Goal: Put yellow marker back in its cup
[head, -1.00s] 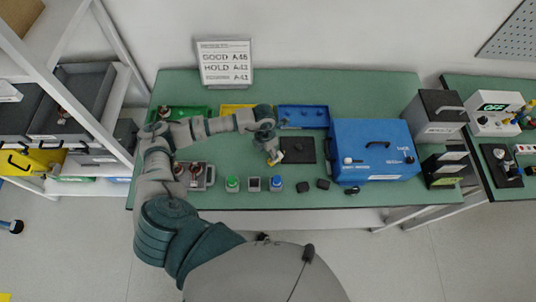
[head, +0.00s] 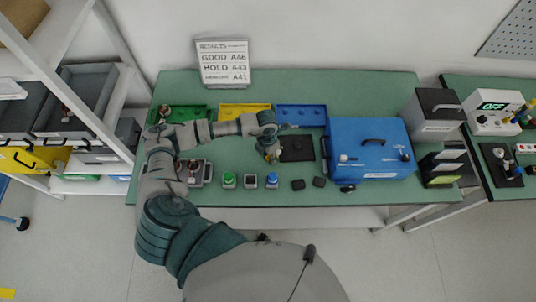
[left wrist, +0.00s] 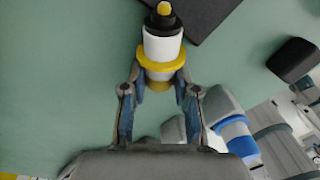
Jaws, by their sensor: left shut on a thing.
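The yellow marker (left wrist: 162,48), with a white body, yellow ring, black collar and yellow tip, is between the fingers of my left gripper (left wrist: 160,84) in the left wrist view. The gripper is shut on it. In the head view the left gripper (head: 271,151) is beside the black mat, behind the row of small holders. A square cup (head: 250,181) with a dark top stands between the green marker (head: 228,180) and the blue marker (head: 271,181). The blue marker (left wrist: 234,132) also shows in the left wrist view. My right gripper is not in view.
A black mat (head: 297,148) lies right of the gripper. Two small black blocks (head: 298,185) (head: 319,182) sit in front of it. A blue case (head: 370,135) stands to the right. Green, yellow and blue trays (head: 300,116) line the back.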

